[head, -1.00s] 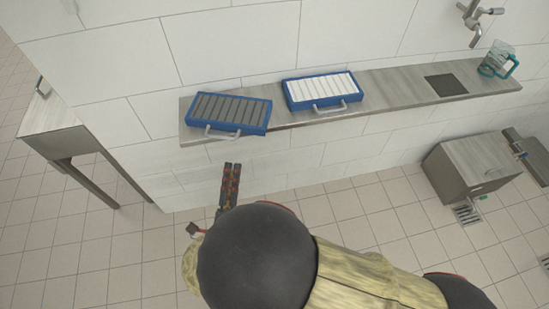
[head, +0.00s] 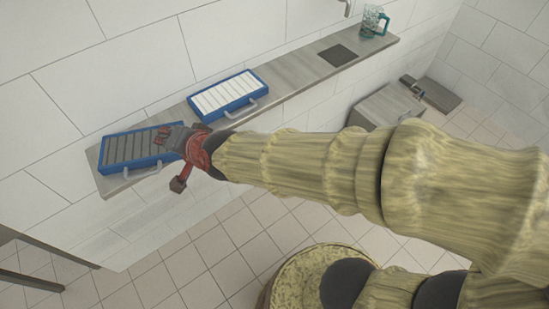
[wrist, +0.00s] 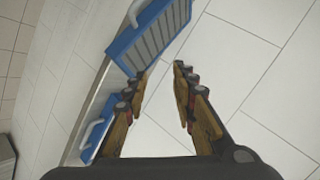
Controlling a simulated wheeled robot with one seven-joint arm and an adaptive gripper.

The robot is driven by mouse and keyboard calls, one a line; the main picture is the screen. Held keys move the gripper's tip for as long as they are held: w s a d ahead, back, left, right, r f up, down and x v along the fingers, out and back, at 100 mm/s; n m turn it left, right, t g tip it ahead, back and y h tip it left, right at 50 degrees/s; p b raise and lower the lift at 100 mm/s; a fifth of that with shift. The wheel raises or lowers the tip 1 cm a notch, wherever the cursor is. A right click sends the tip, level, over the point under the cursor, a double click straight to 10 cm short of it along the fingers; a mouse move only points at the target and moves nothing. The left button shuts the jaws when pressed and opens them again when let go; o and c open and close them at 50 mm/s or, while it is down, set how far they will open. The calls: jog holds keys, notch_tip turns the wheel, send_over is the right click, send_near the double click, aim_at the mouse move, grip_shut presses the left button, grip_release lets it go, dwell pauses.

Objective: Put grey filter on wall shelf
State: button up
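The grey filter (head: 128,147) has a blue frame, dark grey slats and a grey handle. It lies on the left end of the wall shelf (head: 288,78). It also shows at the top of the wrist view (wrist: 158,38), ahead of the fingers. My gripper (head: 172,136) is over the filter's right part in the head view and hides that part. In the wrist view my gripper (wrist: 160,75) is open, its two fingers apart with nothing between them. I cannot tell whether a finger touches the filter.
A white filter (head: 226,94) in a blue frame lies on the shelf to the right. Further right are a dark square plate (head: 338,55) and a green-handled glass cup (head: 373,20). A cabinet (head: 388,104) stands below. The tiled wall backs the shelf.

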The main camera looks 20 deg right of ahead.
jog(key=s+d+r+n+g+h, duration=0.1)
jog(key=s+d+n+g+h, duration=0.1)
jog(key=s+d, duration=0.7)
jog(key=s+d+r+n+g+h, duration=0.1)
jog(key=s+d+n+g+h, duration=0.1)
jog(key=s+d+n, duration=0.3)
jog(key=s+d+h, duration=0.1)
jog(key=s+d, duration=0.3)
jog(key=d, duration=0.6)
jog(key=shift+s+g, duration=0.3)
